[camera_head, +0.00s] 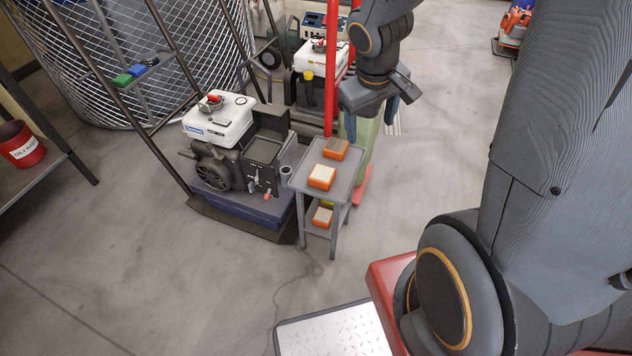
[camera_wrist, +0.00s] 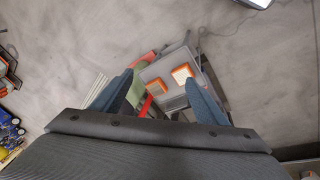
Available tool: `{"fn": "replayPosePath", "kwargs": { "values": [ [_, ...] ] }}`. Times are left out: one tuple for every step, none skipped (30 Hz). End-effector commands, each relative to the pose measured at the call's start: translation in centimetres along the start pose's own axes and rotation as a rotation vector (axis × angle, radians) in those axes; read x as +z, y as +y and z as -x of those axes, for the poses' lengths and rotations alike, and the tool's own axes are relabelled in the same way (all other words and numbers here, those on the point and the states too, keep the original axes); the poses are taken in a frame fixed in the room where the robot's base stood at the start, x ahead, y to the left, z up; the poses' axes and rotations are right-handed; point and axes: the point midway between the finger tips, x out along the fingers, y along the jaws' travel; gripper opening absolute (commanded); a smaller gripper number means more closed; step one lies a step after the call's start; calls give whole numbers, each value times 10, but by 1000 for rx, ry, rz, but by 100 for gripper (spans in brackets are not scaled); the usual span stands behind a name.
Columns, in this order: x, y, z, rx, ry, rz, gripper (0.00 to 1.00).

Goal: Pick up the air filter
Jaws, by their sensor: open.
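Two air filters with orange frames lie on the top tray of a small grey cart (camera_head: 302,171). The nearer air filter (camera_head: 321,177) has a pale pleated face; the farther one (camera_head: 336,148) has a brownish face. A third orange filter (camera_head: 322,216) lies on the cart's lower shelf. My gripper (camera_head: 371,117) is open and empty, above and beyond the cart, pointing down. In the wrist view, the brownish filter (camera_wrist: 157,86) shows between the fingers (camera_wrist: 158,97), and the pale filter (camera_wrist: 182,73) shows towards the right finger. Both lie well below the fingertips.
Left of the cart stands an engine with a white tank (camera_head: 218,119) on a dark blue base. A red post (camera_head: 330,95) rises just behind the cart, and a green container (camera_head: 361,140) stands beside it. Open floor (camera_head: 470,90) lies right of the cart.

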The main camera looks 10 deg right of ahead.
Motion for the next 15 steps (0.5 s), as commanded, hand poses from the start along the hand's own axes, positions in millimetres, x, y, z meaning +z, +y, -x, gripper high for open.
{"fn": "replayPosePath", "kwargs": {
  "values": [
    [-17,6,-28,10,35,47,67],
    [-28,8,-40,13,60,78,67],
    [-41,10,-55,13,94,122,67],
    [-51,10,-67,8,118,153,67],
    [-60,10,-79,1,142,186,67],
    [-71,7,-94,-15,170,232,67],
    [-78,4,-106,-30,190,265,67],
    [-84,1,-119,-48,208,298,67],
    [-92,-5,-134,-76,230,342,67],
    [-95,-10,-146,-101,244,375,67],
    [-98,-15,-157,-126,257,406,67],
    [-100,-23,-171,-162,269,447,67],
    [-101,-28,-181,-189,276,476,67],
    [-100,-34,-190,-217,281,503,67],
    [-99,-41,-200,-252,285,535,67]
  ]
}}
